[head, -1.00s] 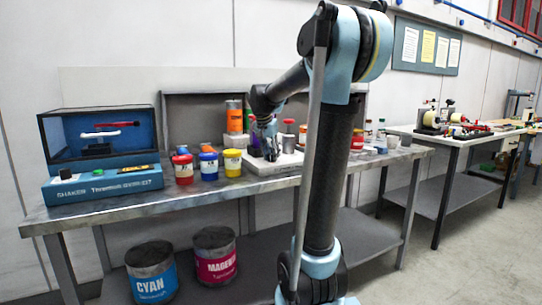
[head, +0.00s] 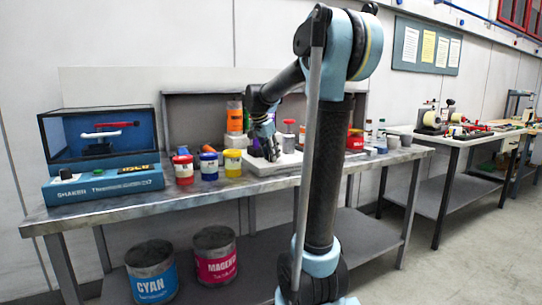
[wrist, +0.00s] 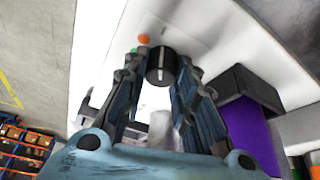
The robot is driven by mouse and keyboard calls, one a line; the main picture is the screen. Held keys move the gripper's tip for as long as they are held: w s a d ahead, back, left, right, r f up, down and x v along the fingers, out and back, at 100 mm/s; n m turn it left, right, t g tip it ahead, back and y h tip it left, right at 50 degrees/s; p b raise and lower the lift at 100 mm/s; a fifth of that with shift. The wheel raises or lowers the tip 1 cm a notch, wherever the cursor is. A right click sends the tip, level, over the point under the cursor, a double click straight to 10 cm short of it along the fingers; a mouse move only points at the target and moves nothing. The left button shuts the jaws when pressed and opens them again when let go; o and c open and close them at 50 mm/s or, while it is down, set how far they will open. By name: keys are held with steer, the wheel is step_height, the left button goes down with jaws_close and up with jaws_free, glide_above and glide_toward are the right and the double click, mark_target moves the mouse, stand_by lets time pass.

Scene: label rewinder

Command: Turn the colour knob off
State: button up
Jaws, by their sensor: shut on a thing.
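The colour knob (wrist: 161,64) is a black round knob with a white pointer line, on a white surface in the wrist view. Its line runs roughly up and down in that picture. An orange dot (wrist: 144,38) and a small green mark (wrist: 132,50) lie just beyond it. My gripper (wrist: 160,72) has a finger on each side of the knob and is shut on it. In the head view my gripper (head: 268,148) is low over the white base (head: 262,168) on the bench; the knob cannot be made out there.
Red (head: 183,168), blue (head: 209,166) and yellow (head: 232,163) pots stand left of the white base. A blue shaker (head: 103,186) is at the bench's left end. A purple block with a black top (wrist: 252,125) is close to my gripper's right side in the wrist view.

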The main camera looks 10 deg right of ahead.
steer(key=o, duration=1.1)
steer(key=shift+c, duration=0.2)
steer(key=v, duration=1.2)
steer(key=shift+w, duration=0.1)
